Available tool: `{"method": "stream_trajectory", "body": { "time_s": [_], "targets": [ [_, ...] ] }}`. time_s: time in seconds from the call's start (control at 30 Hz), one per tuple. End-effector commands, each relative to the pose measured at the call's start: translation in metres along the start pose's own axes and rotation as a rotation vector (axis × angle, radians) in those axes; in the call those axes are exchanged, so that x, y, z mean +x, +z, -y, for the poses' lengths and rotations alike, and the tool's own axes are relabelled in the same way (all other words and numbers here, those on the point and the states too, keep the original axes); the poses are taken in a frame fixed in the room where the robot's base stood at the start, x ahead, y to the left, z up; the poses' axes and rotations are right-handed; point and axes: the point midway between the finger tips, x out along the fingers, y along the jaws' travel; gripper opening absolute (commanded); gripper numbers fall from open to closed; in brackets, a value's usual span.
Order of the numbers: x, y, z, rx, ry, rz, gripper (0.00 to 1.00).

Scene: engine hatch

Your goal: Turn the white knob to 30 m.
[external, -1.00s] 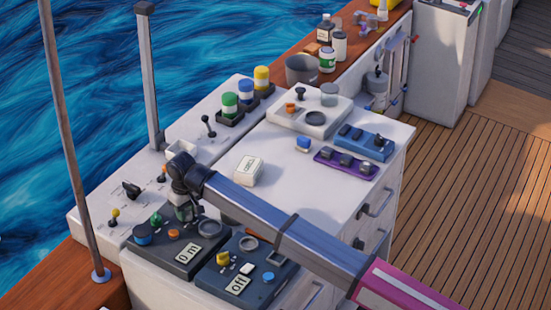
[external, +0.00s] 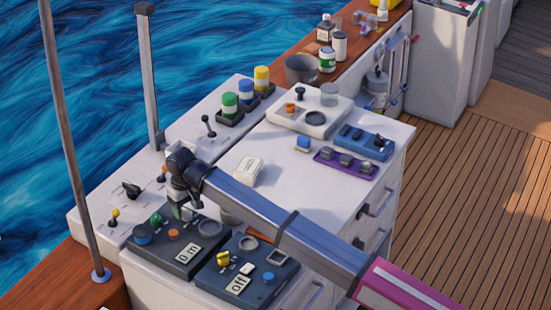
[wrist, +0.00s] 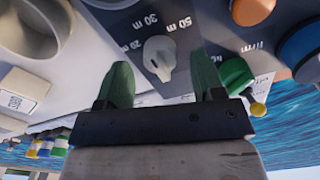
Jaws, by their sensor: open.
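The white knob (wrist: 160,56) is on a dark grey panel in the wrist view, beside printed marks for 20 m, 30 m and 50 m. Its narrow end points down in that picture, away from these marks. My gripper (wrist: 162,72) is open, with one green finger on each side of the knob in the picture. I cannot tell whether the fingertips reach around it. In the external view my gripper (external: 182,210) is over the back of the dark panel (external: 180,262), whose display (external: 187,252) reads 0 m. The knob is hidden there.
A blue knob (external: 141,234), a green knob (external: 156,219) and an orange button (external: 173,233) share the panel. A second dark panel (external: 250,285) with a display reading off stands to the right. A cream box (external: 248,170) lies behind my arm.

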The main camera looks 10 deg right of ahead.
Motion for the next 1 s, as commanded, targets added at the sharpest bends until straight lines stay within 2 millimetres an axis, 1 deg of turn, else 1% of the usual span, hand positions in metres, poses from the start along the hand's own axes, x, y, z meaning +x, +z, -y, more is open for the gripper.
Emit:
{"method": "stream_trajectory", "body": {
  "time_s": [0.1, 0.3, 0.5, 0.67, 1.0],
  "targets": [
    [-0.024, -0.002, 0.001, 0.000, -0.001, -0.003, 0.62],
    [-0.061, -0.001, 0.001, 0.000, -0.001, -0.002, 0.62],
    [-0.084, -0.001, 0.000, 0.000, 0.000, -0.002, 0.62],
    [-0.091, 0.000, 0.000, 0.000, 0.000, -0.001, 0.62],
    [-0.091, 0.000, 0.000, 0.000, 0.000, -0.001, 0.62]
  ]
}}
